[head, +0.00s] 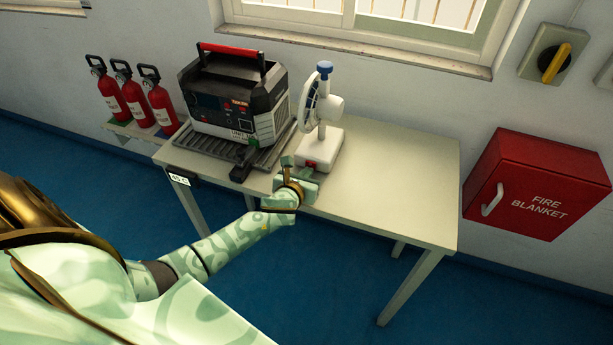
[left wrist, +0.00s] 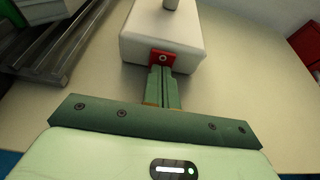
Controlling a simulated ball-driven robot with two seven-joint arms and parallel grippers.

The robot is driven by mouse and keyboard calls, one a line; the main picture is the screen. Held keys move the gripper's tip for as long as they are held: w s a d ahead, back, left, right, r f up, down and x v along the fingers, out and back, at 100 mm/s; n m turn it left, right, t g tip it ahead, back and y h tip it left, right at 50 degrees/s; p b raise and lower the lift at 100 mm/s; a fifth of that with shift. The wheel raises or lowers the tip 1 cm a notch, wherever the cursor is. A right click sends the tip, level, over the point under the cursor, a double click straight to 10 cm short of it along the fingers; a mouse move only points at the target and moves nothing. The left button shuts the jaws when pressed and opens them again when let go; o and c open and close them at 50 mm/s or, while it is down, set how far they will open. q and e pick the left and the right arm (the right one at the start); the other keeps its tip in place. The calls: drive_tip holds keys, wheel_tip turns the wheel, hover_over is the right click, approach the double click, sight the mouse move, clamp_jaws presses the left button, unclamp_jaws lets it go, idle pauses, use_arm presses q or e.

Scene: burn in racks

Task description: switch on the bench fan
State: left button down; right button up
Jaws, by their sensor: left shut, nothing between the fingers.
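The bench fan (head: 331,108) stands upright on the table, with a white base, a white head and a blue knob on top. A red switch (head: 311,164) is on the front of the base. It also shows in the left wrist view (left wrist: 163,57), with a small round mark on it. My left gripper (head: 294,163) is at the front of the fan base. In the left wrist view its shut, empty fingers (left wrist: 159,76) point at the switch, with the tips at or just in front of its lower edge. I cannot tell whether they touch. My right gripper is out of view.
A black and grey power unit (head: 236,98) with a red handle sits left of the fan on a ridged dark tray (head: 205,147). The table (head: 400,185) is clear to the right. Red extinguishers (head: 160,105) stand left; a red fire blanket box (head: 540,185) hangs right.

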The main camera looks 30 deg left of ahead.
use_arm(q)
drive_tip(key=shift+f, duration=0.2)
drive_tip(key=shift+w+r, duration=0.1)
drive_tip(key=shift+w, duration=0.05)
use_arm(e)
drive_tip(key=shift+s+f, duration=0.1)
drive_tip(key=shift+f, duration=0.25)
use_arm(q)
drive_tip(key=shift+a+r+p, duration=0.1)
drive_tip(key=shift+p, duration=0.2)
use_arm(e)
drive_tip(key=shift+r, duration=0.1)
use_arm(q)
drive_tip(key=shift+w+r+p, duration=0.1)
drive_tip(key=shift+r+p, duration=0.75)
drive_tip(key=shift+r, duration=0.15)
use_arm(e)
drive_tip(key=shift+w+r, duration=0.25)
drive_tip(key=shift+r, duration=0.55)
use_arm(q)
drive_tip(key=shift+f, duration=0.1)
